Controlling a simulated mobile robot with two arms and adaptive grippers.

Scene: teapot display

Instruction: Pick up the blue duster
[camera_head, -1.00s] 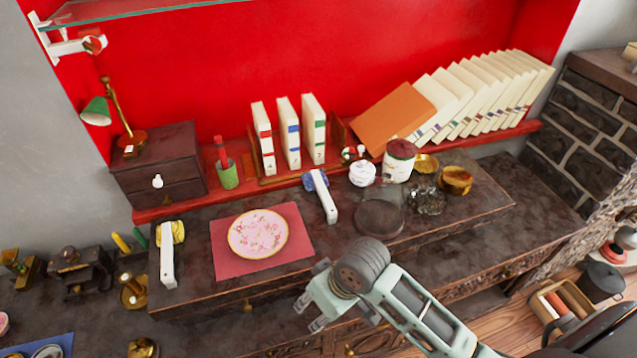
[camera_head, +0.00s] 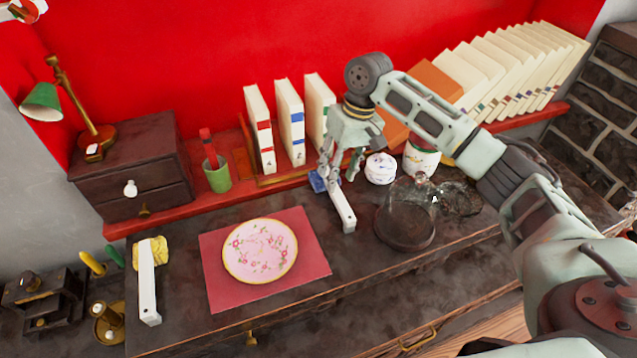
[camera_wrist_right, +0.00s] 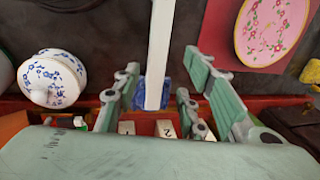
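The blue duster has a white handle (camera_head: 342,208) and a blue head (camera_head: 317,181). It lies on the dark raised shelf, its head toward the red back wall and its handle toward the front. My right gripper (camera_head: 339,178) is directly above it, fingers pointing down. In the right wrist view, the open fingers (camera_wrist_right: 160,80) stand on either side of the duster's white handle (camera_wrist_right: 160,45), with gaps to both sides. The blue head (camera_wrist_right: 151,92) shows between them. I cannot tell how high the fingertips are above the shelf. My left gripper is not in view.
A white lidded pot (camera_head: 380,169) and a glass dome (camera_head: 407,215) stand close right of the duster. Upright books (camera_head: 290,125) are behind it. A pink plate (camera_head: 260,251) on a red mat (camera_head: 218,283) and a yellow duster (camera_head: 147,280) lie to the left.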

